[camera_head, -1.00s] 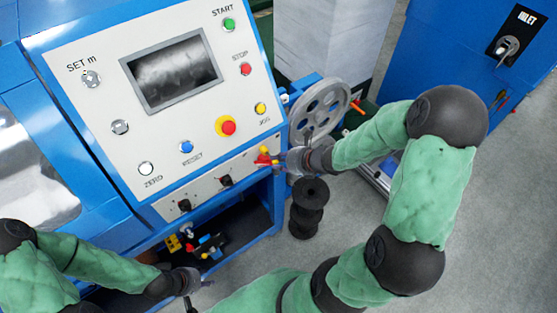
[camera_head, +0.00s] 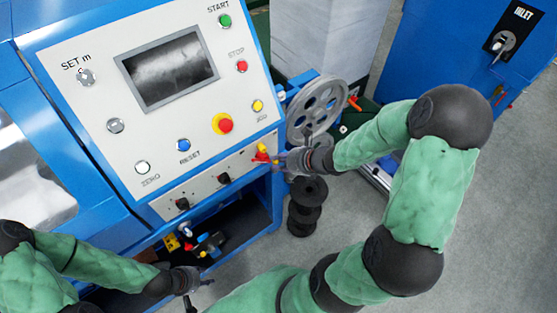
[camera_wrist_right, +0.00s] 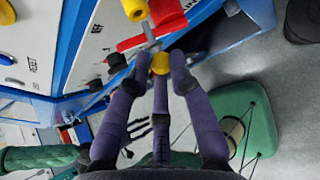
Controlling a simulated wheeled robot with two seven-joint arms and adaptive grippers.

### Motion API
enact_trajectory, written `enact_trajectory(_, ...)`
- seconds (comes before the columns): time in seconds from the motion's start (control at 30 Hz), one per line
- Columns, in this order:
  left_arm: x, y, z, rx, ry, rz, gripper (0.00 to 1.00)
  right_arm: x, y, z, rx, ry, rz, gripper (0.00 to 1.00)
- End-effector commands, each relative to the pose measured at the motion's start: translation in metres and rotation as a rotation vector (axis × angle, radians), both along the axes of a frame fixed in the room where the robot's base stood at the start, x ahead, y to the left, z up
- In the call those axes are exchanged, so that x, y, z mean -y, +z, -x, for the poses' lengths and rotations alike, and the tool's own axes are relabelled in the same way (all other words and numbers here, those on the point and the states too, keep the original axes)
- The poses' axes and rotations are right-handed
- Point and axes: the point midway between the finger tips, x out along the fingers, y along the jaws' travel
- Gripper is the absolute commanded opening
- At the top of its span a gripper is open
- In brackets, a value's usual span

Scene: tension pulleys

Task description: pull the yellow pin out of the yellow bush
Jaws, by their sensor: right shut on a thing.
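The yellow pin shows as a round yellow knob (camera_wrist_right: 160,63) with a grey shaft, between the fingertips of my right gripper (camera_wrist_right: 159,68) in the right wrist view. My right gripper is shut on the knob. The shaft runs up towards a yellow bush (camera_wrist_right: 134,9), in front of a red part (camera_wrist_right: 160,24); I cannot tell how deep it sits. In the head view, my right gripper (camera_head: 282,159) is at the panel's lower right corner, beside small yellow and red parts (camera_head: 262,152). My left gripper (camera_head: 198,281) is low, with fingers spread and empty.
The blue machine's control panel (camera_head: 105,130) has several buttons and a screen. A grey spoked pulley (camera_head: 314,107) and stacked black rollers (camera_head: 306,208) stand close to my right gripper. An open bay with small coloured parts (camera_head: 205,243) lies below the panel.

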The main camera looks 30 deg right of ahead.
Motion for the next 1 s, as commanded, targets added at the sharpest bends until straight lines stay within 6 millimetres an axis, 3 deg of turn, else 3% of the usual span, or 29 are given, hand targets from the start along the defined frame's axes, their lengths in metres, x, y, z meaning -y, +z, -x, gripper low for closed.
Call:
enact_trajectory(0.47, 0.000, -0.002, 0.000, 0.000, 0.000, 0.000, 0.40, 0.000, 0.000, 0.007, -0.001, 0.000, -0.001, 0.00)
enact_trajectory(1.0, 0.000, -0.005, 0.000, 0.000, 0.000, 0.000, 0.40, 0.004, -0.001, 0.041, -0.002, -0.002, 0.001, 0.00)
